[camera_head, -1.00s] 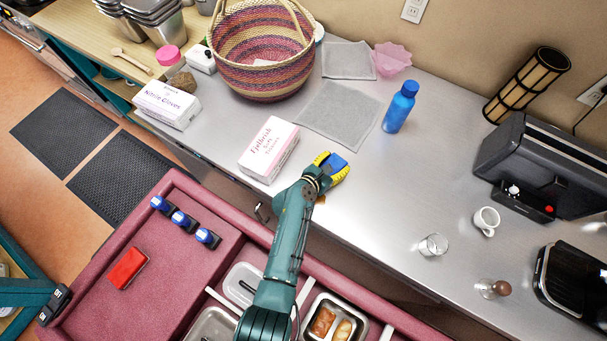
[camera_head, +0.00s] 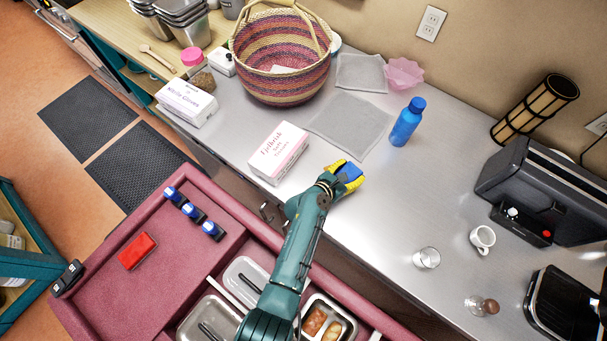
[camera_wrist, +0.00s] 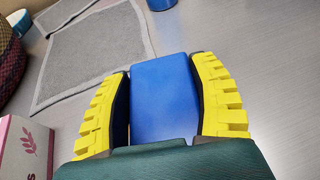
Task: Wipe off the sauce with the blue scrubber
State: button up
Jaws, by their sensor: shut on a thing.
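The blue scrubber (camera_wrist: 165,100) is a block between the yellow fingers of my gripper (camera_wrist: 166,105) in the wrist view. The fingers press against its two sides. In the head view my gripper (camera_head: 346,175) is low over the steel counter's front part, just right of the pink and white tissue box (camera_head: 279,153). A bit of the scrubber (camera_head: 350,171) shows between the fingers there. I cannot tell whether the scrubber touches the counter. I see no sauce in the current views; my arm and gripper hide part of the counter.
A blue bottle (camera_head: 407,122), grey cloths (camera_head: 350,122) and a woven basket (camera_head: 281,85) stand or lie behind. A glass (camera_head: 426,258), a white cup (camera_head: 482,239) and a coffee machine (camera_head: 545,185) are to the right. The counter between is clear.

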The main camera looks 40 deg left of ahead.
jog(key=shift+r+p, duration=2)
jog(key=shift+r, duration=0.3)
